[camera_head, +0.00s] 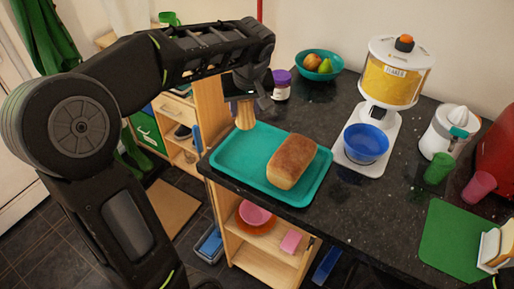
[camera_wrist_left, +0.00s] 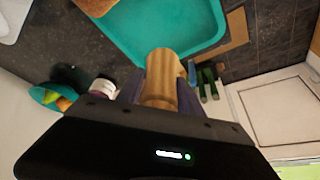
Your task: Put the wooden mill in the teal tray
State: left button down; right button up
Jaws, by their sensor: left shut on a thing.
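The wooden mill (camera_head: 245,116) is light wood and hangs below my left gripper (camera_head: 248,100), which is shut on it. In the head view it shows over the back left part of the teal tray (camera_head: 231,153). In the left wrist view the mill (camera_wrist_left: 163,70) sits between the fingers, and its end overlaps the near rim of the tray (camera_wrist_left: 150,25). I cannot tell whether it touches the tray. The tray lies on the dark counter near its left edge. My right gripper is not in view.
A bread loaf (camera_head: 292,161) lies on the right half of the tray. Behind are a purple-lidded jar (camera_head: 281,88) and a teal fruit bowl (camera_head: 332,72). A dispenser (camera_head: 394,72) with a blue bowl (camera_head: 366,144) stands to the right. The tray's left half looks clear.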

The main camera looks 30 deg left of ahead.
aim_at(247, 126)
pick_arm(q)
jog(key=shift+d+r, duration=0.15)
jog(key=shift+d, duration=0.2)
jog(key=shift+a+f, duration=0.15)
jog(key=shift+f, duration=0.15)
notch_tip(247, 126, down, 6)
jog(key=shift+r+p, duration=0.1)
jog(key=shift+p, duration=0.35)
notch_tip(247, 126, down, 4)
jog(key=shift+r, duration=0.25)
jog(key=shift+f, duration=0.1)
jog(key=shift+f, duration=0.25)
jog(key=c, duration=0.8)
grip_release()
jog(key=shift+r, duration=0.1)
